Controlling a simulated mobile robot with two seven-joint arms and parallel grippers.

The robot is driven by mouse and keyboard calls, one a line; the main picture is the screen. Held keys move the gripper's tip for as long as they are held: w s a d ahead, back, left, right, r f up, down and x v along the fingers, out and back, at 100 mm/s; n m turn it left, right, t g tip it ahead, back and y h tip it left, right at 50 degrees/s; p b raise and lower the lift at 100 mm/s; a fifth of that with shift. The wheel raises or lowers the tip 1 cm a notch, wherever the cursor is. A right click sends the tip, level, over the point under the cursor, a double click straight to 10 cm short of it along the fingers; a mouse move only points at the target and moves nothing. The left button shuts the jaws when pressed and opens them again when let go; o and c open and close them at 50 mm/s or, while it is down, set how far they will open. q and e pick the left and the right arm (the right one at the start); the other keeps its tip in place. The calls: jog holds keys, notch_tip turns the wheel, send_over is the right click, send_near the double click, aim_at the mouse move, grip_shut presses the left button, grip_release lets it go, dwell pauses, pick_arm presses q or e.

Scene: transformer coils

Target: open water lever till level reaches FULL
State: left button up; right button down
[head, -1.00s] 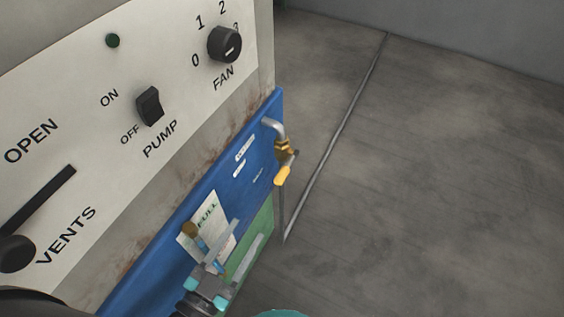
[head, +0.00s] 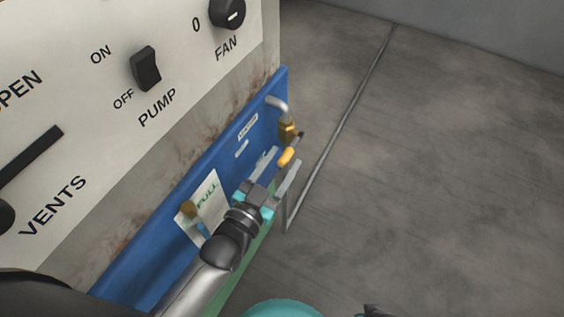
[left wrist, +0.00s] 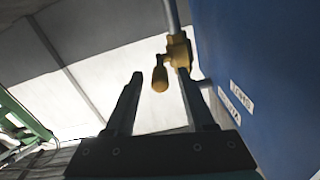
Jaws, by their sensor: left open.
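The water lever is a yellow handle (head: 287,156) on a brass valve (head: 288,130) below a bent grey pipe, at the right end of the blue panel. In the left wrist view the yellow handle (left wrist: 160,76) hangs beside the brass valve (left wrist: 179,50), beyond the fingertips. My left gripper (head: 283,162) is open, its fingers reaching up toward the handle; the left wrist view shows the space between the fingers (left wrist: 160,88) empty. The FULL label (head: 208,198) is on a white card by the level gauge (head: 189,211), partly hidden by my left arm. The water level cannot be read.
The white control panel above carries the PUMP switch (head: 146,69), the FAN knob (head: 228,13) and the VENTS slot (head: 30,160). The blue panel (head: 150,255) runs close beside my left arm. The grey floor (head: 440,170) to the right is clear.

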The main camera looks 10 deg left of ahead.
pick_arm(q)
jog(key=shift+w+d, duration=0.1)
jog(key=shift+w, duration=0.1)
jog(key=shift+c, duration=0.3)
grip_shut()
dwell(1.1)
